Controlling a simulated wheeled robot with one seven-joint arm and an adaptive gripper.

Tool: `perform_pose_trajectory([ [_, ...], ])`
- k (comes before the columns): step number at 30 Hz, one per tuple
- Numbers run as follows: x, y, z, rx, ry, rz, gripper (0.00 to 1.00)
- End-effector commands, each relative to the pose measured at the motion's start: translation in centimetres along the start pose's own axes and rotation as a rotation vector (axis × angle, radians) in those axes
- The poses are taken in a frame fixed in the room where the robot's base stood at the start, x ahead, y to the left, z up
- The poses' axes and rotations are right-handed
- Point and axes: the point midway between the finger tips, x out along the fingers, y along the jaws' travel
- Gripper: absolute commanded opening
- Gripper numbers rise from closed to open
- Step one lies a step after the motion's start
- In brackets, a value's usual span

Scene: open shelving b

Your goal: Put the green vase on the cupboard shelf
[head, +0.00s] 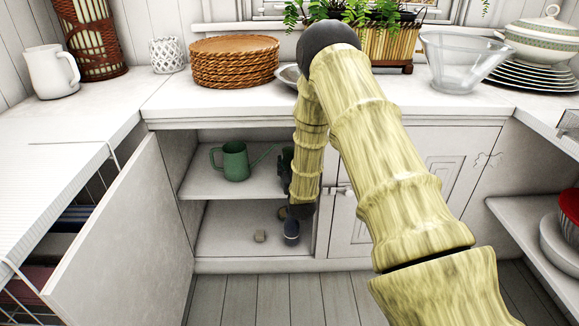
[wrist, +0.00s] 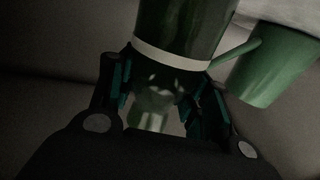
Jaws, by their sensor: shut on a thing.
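The green vase (wrist: 185,30), dark green glass with a pale band (wrist: 172,54), is between the fingers of my gripper (wrist: 160,98) in the wrist view. My gripper is shut on it. I cannot tell whether the vase touches the shelf.
A green watering can (head: 235,160) stands on the same shelf, its spout towards my gripper; it is close beside the vase in the wrist view (wrist: 270,68). The open cupboard door (head: 125,235) is at the left.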

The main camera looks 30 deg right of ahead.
Motion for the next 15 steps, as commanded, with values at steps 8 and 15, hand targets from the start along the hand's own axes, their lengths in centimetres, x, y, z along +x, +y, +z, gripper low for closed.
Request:
perform_pose_trajectory([
  [8,-0.02,0.0,0.15,0.0,0.0,0.0,0.7],
  [15,-0.02,0.0,0.15,0.0,0.0,0.0,0.7],
])
